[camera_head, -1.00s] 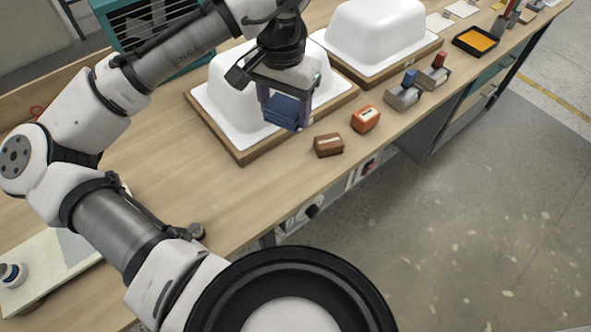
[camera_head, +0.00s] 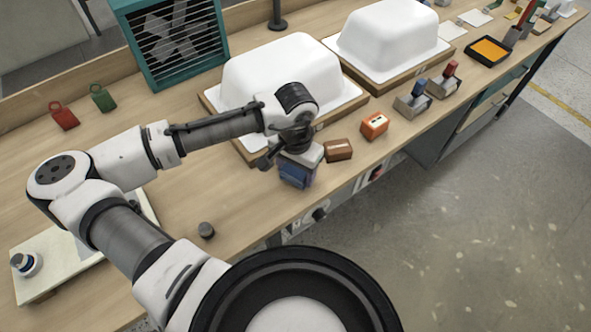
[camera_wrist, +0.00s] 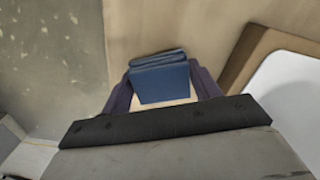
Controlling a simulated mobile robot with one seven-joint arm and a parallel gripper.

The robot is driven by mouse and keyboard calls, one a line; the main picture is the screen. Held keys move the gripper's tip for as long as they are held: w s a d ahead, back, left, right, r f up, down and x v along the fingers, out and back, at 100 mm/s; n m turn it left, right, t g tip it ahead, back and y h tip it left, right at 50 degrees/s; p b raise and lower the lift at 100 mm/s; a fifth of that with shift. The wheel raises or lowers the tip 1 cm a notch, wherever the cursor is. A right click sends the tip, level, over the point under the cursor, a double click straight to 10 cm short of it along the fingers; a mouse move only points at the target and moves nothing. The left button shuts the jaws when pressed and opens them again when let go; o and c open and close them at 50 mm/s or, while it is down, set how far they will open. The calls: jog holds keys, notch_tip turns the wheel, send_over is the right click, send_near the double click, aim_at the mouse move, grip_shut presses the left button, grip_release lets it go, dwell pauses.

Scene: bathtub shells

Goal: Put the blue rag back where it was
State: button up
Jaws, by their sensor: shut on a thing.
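The blue rag (camera_head: 294,173) is a small folded blue block held in my gripper (camera_head: 296,180), over the bench's front edge, left of the brown block. In the wrist view the rag (camera_wrist: 160,80) sits between the two purple fingers of my gripper (camera_wrist: 163,92), which are shut on it. The wooden bench top (camera_head: 200,185) shows below and around it. I cannot tell how high the rag is above the bench.
Two white tub shells (camera_head: 285,72) (camera_head: 395,38) stand on wooden boards behind. A brown block (camera_head: 338,150), an orange block (camera_head: 374,126) and two stamp-like tools (camera_head: 413,100) line the front edge. A dark knob (camera_head: 206,230) stands left. The bench between knob and gripper is clear.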

aim_at(295, 170)
jog(key=shift+f, duration=0.55)
jog(key=shift+f, duration=0.1)
jog(key=o, duration=0.9)
jog(key=shift+o, duration=0.2)
notch_tip(295, 170, up, 12)
jog(key=b, duration=0.1)
jog(key=shift+s, duration=0.1)
